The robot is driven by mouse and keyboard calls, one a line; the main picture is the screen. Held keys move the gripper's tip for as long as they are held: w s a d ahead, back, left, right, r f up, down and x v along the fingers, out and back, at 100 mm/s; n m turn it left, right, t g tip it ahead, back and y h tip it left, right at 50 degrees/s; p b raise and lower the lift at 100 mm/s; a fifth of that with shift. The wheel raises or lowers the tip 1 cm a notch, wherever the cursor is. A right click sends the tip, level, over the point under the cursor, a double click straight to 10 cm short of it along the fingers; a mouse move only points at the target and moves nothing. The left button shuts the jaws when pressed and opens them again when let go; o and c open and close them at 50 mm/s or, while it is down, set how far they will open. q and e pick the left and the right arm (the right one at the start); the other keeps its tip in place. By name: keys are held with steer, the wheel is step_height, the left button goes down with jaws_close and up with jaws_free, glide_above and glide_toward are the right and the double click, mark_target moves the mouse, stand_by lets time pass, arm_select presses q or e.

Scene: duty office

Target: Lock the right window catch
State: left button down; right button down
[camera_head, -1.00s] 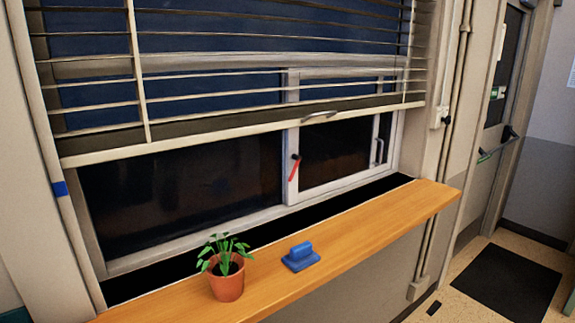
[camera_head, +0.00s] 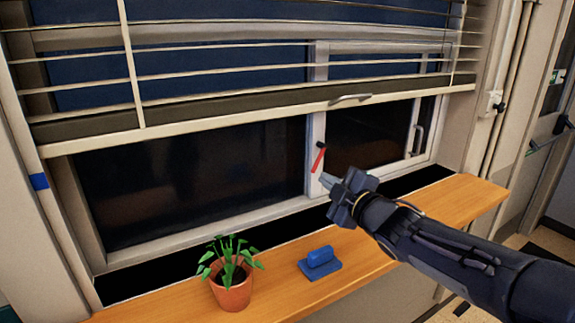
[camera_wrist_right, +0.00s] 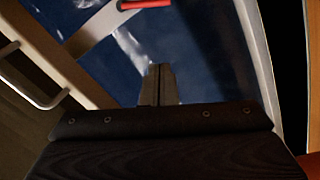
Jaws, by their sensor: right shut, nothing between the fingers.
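The window catch is a short red lever (camera_head: 318,159) with a black pivot at its top, on the white upright frame member between the dark panes. The lever hangs down, tilted with its lower end to the left. My right gripper (camera_head: 327,181) reaches in from the right, just below and right of the lever in the head view. Its fingers are together with nothing between them. In the right wrist view the shut fingers (camera_wrist_right: 158,84) point toward the red lever (camera_wrist_right: 146,3), cut off at the top edge, with a gap between. My left gripper is not in view.
A wooden sill (camera_head: 470,199) runs below the window, holding a potted plant (camera_head: 233,290) and a blue block-shaped object (camera_head: 320,262). A half-lowered blind (camera_head: 220,108) hangs above the catch.

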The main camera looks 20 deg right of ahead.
mark_target(314, 168)
steer(key=w+d+f+p, duration=0.2)
steer(key=w+d, duration=0.1)
steer(key=w, duration=0.7)
steer(key=shift+w, duration=0.3)
steer(key=shift+f, duration=0.1)
steer(key=shift+d+f+n+b, duration=0.3)
steer(key=shift+n+b, duration=0.4)
steer(key=shift+b, duration=0.5)
steer(key=shift+d+f+n+b, duration=0.3)
steer(key=shift+n+b, duration=0.4)
steer(key=shift+b, duration=0.5)
steer(key=shift+d+f+n+b, duration=0.1)
steer(key=shift+d+n+b, duration=0.25)
steer(key=shift+n+b, duration=0.35)
steer(key=shift+d+f+n+b, duration=0.1)
steer(key=shift+d+n+b, duration=0.2)
steer(key=shift+n+b, duration=0.4)
